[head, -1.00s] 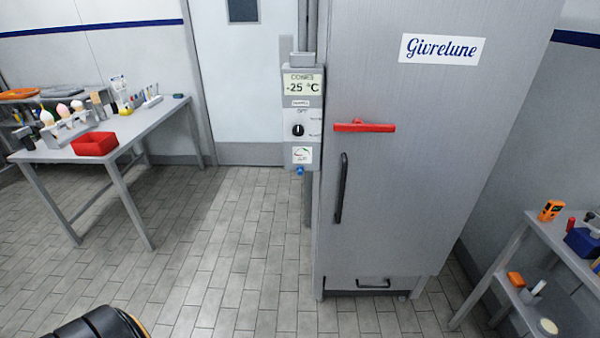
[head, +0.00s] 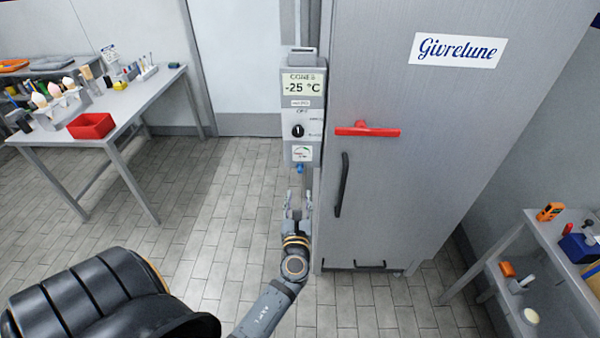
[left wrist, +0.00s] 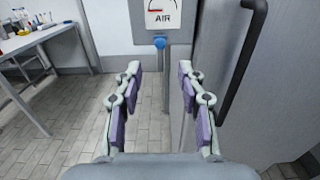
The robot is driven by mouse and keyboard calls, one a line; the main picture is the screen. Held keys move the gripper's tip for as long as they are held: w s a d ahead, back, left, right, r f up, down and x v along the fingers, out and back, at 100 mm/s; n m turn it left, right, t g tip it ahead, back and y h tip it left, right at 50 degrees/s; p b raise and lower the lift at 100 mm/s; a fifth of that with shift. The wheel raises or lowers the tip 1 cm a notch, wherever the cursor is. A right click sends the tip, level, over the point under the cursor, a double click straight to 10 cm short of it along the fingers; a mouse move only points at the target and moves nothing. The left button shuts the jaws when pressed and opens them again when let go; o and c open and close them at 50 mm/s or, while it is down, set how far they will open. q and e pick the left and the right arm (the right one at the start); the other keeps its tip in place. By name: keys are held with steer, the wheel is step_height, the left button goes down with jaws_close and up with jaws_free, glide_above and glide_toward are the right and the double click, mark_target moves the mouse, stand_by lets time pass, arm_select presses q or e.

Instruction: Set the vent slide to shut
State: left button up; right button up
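A grey control panel (head: 302,110) on the cabinet's left edge carries a display, a black knob and a small dial plate (head: 302,153). The left wrist view shows this plate marked AIR (left wrist: 164,17). A small blue knob (head: 300,168) hangs just below it and also shows in the left wrist view (left wrist: 159,43). A red bar (head: 366,130) lies level on the cabinet door. I cannot tell for sure which part is the vent slide. My left gripper (head: 299,197) is open and empty, below the blue knob and apart from it. My right gripper is out of view.
The tall grey cabinet (head: 420,190) has a black upright handle (head: 342,185) close to the right of my left gripper. A table (head: 150,100) with a red bin (head: 91,126) stands left. A shelf (head: 540,240) stands right. The floor between is clear.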

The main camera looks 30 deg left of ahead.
mark_target(300, 172)
arm_select(q)
steer(key=p+x, duration=0.2)
steer(key=x, duration=0.8)
steer(key=shift+c, duration=0.4)
jaws_close()
